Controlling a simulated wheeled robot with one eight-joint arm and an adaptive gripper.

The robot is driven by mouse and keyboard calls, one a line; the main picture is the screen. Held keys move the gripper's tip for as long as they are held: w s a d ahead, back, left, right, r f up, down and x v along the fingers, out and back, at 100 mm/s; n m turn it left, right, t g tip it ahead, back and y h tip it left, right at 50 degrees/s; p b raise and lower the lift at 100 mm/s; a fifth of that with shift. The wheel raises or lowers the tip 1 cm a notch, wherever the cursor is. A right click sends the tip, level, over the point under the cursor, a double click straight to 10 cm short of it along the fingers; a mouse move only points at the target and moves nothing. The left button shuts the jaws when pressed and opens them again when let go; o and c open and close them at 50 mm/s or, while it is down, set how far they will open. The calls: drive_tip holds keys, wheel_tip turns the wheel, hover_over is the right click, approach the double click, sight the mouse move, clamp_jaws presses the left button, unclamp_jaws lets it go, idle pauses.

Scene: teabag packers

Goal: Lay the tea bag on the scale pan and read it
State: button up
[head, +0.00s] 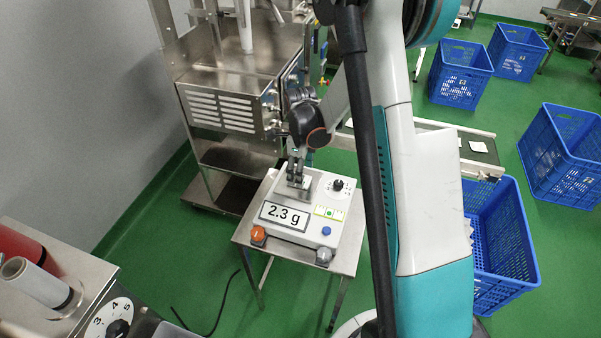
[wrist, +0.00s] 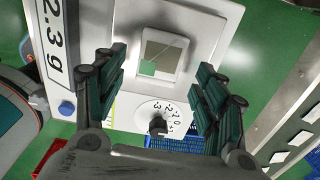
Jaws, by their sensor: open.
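The scale (head: 326,230) is a white box on a small steel table, and its display (head: 283,215) reads 2.3 g. The display (wrist: 55,40) also shows 2.3 g in the wrist view. The square metal pan (wrist: 143,74) lies between and beyond my fingertips. A pale, flat patch that looks like the tea bag (wrist: 165,48) lies on it, hard to tell from reflections. My gripper (head: 295,178) is just over the pan. In the wrist view my gripper (wrist: 162,70) has its fingers wide apart with nothing between them.
The scale has a dial (head: 338,185) beside the pan and a blue button (head: 326,230) at its front. A steel machine (head: 222,108) stands behind. A conveyor (head: 450,140) carries white packets at right. Blue crates (head: 505,235) stand on the green floor.

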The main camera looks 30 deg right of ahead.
drive_tip(key=s+a+r+n+t+p, duration=0.1)
drive_tip(key=s+a+r+n+p, duration=0.15)
drive_tip(key=r, duration=0.65)
drive_tip(key=s+a+r+n+p, duration=0.1)
drive_tip(key=r+n, duration=0.2)
drive_tip(key=r, duration=0.6)
drive_tip(key=s+a+r+n+t, duration=0.3)
drive_tip(key=s+a+r+n, duration=0.1)
drive_tip(key=s+n, duration=0.5)
drive_tip(key=s+a+r+n+t, duration=0.3)
drive_tip(key=s+r+n, duration=0.3)
drive_tip(key=s+n, duration=0.3)
drive_tip(key=shift+s+a+n, duration=0.2)
drive_tip(key=shift+a+n, duration=0.35)
drive_tip(key=shift+n, duration=1.4)
drive_tip(key=shift+r, duration=0.1)
